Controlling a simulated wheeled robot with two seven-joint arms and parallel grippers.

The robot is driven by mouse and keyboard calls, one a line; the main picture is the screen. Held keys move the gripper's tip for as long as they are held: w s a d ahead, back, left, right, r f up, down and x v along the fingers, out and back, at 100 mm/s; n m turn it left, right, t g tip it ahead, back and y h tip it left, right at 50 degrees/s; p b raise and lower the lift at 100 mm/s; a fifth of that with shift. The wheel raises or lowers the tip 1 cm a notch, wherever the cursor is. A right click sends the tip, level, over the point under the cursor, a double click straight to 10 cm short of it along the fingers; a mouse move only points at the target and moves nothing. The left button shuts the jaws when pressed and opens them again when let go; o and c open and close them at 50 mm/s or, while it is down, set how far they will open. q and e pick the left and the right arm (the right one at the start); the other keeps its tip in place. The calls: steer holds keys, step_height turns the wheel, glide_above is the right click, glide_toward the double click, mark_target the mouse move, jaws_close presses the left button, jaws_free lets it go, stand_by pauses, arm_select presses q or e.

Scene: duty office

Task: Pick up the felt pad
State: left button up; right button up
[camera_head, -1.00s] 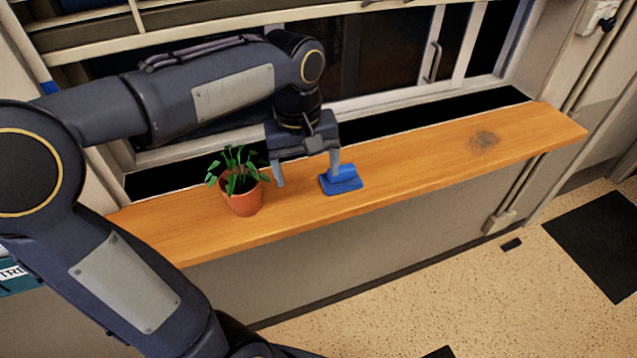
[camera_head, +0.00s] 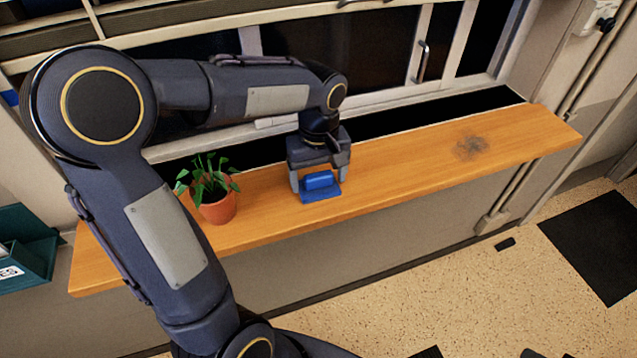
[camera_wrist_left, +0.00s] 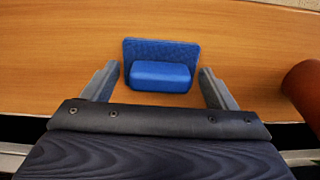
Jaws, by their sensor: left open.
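The felt pad (camera_head: 320,185) is blue, a flat base with a raised block handle, and lies on the wooden sill shelf. It also shows in the left wrist view (camera_wrist_left: 160,76). My left gripper (camera_head: 317,184) is open above the shelf, with one finger on each side of the pad's handle. In the left wrist view the fingers (camera_wrist_left: 160,86) stand apart from the handle, with a gap on both sides. My right gripper is not in view.
A potted plant (camera_head: 217,208) in a terracotta pot stands on the shelf (camera_head: 400,170) left of the pad. A dark smudge (camera_head: 470,147) marks the shelf at the right. The shelf between pad and smudge is clear. The window (camera_head: 375,50) is behind.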

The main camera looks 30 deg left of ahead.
mark_target(317, 176)
arm_select(q)
steer(key=c, duration=1.1)
steer(key=shift+r, duration=0.1)
steer(key=shift+r, duration=0.55)
step_height(317, 176, up, 2)
steer(key=shift+s+r, duration=0.15)
steer(key=shift+r, duration=0.1)
steer(key=s+r, duration=0.3)
steer(key=s, duration=0.1)
steer(key=s+r+b, duration=0.1)
steer(key=s+r, duration=0.2)
steer(key=s, duration=0.2)
steer(key=s+a+r+b, duration=0.1)
steer(key=s+r, duration=0.2)
steer(key=s, duration=0.1)
steer(key=shift+s+a+r, duration=0.1)
steer(key=shift+s+r, duration=0.05)
steer(key=shift+s, duration=0.2)
